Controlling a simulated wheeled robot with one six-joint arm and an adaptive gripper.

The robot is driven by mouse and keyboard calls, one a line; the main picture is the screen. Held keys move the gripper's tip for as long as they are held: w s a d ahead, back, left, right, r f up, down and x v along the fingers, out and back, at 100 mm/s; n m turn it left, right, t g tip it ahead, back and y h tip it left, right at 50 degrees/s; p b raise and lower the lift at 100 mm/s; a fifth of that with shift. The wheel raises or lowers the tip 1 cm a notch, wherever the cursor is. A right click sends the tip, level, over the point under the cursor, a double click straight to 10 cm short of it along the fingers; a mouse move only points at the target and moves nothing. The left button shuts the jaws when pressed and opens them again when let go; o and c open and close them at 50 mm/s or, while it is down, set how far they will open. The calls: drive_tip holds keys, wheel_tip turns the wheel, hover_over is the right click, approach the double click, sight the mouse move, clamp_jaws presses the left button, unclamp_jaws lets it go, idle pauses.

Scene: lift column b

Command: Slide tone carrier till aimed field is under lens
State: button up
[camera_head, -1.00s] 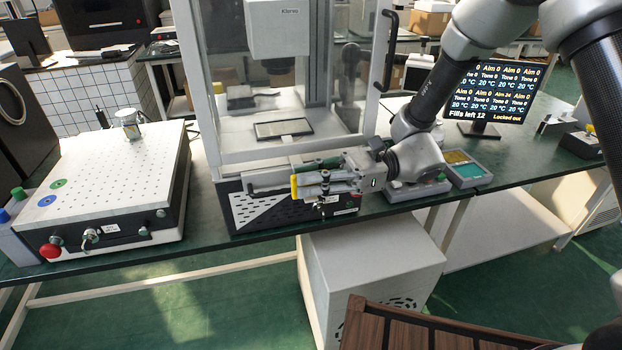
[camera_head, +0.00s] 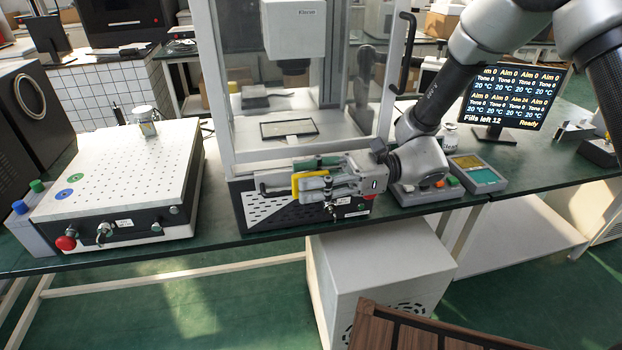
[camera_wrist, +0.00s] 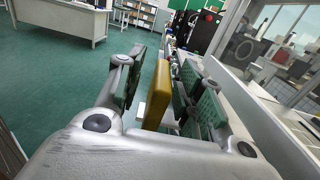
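A dark-framed flat plate (camera_head: 289,129), which may be the tone carrier, lies inside the glazed enclosure. The dark lens (camera_head: 295,67) hangs under the white head box (camera_head: 296,28), above the plate's area; exact alignment cannot be told. My gripper (camera_head: 304,184) is outside, at the front of the enclosure's base, pointing left. A yellow bar (camera_head: 296,184) sits between its fingers; it also shows in the wrist view (camera_wrist: 187,85), close to the right green pad with a visible gap to the left pad. My gripper looks open there. What the bar joins is hidden.
A perforated white table (camera_head: 120,170) with a red button stands left. The monitor (camera_head: 511,92) at right reads "Fills left 12" and "Ready". A button box (camera_head: 428,193) and a small panel (camera_head: 478,174) sit right of my gripper. A white cabinet (camera_head: 380,275) stands below.

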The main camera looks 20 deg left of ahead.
drive_tip(key=v, duration=1.2)
drive_tip(key=shift+f, duration=0.1)
idle(0.6)
